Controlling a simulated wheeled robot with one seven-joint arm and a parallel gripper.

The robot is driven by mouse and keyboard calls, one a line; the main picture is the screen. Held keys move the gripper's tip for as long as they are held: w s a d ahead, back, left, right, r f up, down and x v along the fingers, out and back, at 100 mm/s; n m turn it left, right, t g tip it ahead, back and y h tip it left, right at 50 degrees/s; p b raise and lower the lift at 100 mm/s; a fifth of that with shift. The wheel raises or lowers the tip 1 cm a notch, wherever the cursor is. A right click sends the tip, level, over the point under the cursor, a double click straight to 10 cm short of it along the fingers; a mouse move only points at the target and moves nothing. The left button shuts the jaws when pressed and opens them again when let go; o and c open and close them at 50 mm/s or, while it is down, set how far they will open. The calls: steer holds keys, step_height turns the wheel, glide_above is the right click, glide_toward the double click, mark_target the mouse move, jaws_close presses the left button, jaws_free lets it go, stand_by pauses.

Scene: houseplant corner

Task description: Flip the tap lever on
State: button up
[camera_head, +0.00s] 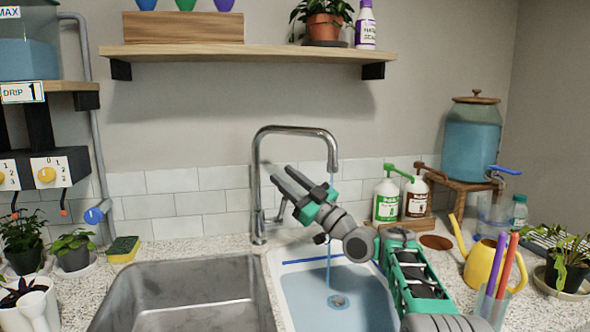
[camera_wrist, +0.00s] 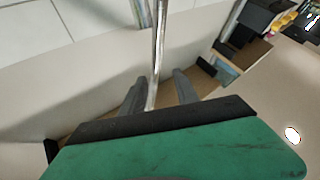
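The chrome tap (camera_head: 258,190) stands behind the sinks, its spout arching right. A thin blue stream (camera_head: 330,190) runs from the spout into the right basin. A short chrome lever (camera_head: 281,210) angles up from the right of the tap's base, just below my gripper and partly hard to make out. My gripper (camera_head: 281,177) is open beside the column, its fingers pointing up-left. In the wrist view a chrome pipe (camera_wrist: 160,45) shows between the two spread fingers (camera_wrist: 159,82). I cannot tell whether they touch it.
The right basin (camera_head: 305,290) holds water; the left steel basin (camera_head: 180,300) is empty. Pump bottles (camera_head: 387,198) stand behind my arm, a yellow watering can (camera_head: 482,265) at right. A shelf (camera_head: 245,52) hangs above. A sponge (camera_head: 123,249) lies at left.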

steer(key=s+d+r, duration=0.1)
steer(key=s+r, duration=0.4)
steer(key=s, duration=0.5)
steer(key=shift+d+r, duration=0.3)
steer(key=shift+d, duration=0.1)
steer(key=shift+s+r, duration=0.1)
